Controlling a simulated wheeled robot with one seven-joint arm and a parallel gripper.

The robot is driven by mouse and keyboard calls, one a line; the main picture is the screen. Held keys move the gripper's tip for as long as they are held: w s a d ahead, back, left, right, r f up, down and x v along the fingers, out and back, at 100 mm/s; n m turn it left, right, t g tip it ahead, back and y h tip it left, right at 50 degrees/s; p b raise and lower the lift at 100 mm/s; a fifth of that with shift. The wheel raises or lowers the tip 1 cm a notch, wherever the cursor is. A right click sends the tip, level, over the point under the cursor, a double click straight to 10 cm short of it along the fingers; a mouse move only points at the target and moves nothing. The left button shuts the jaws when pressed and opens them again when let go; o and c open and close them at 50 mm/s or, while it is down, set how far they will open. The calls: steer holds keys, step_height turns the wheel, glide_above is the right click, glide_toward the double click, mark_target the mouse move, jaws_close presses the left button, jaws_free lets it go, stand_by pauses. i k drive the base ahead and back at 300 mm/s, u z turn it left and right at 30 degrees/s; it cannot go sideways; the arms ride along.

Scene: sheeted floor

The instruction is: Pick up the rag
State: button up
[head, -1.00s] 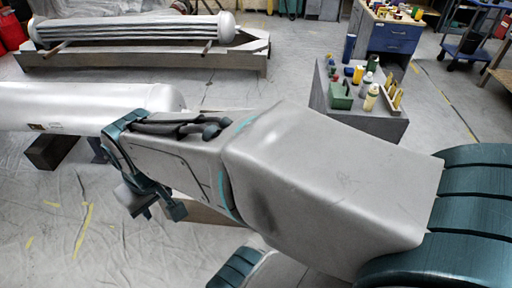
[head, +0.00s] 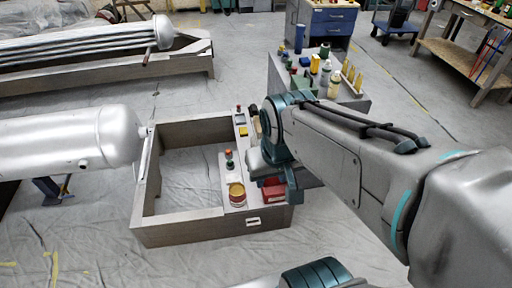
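I cannot make out a rag for certain in the head view. My gripper (head: 274,182) hangs at the end of my arm, over the right side of a low wooden frame. Its wrist and teal parts hide some of what lies below them. I see nothing clearly held, and the fingers are too small and turned away to tell whether they are open or shut.
The wooden frame (head: 185,230) has a ledge with a can (head: 237,194), a small bottle (head: 229,158) and a red box (head: 273,190). A silver tank (head: 70,140) is left. A grey cabinet (head: 352,103) with bottles stands behind my arm. Sheeted floor lies between.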

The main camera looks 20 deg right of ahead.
mark_target(230, 178)
steer(key=z, duration=0.25)
steer(key=i, duration=1)
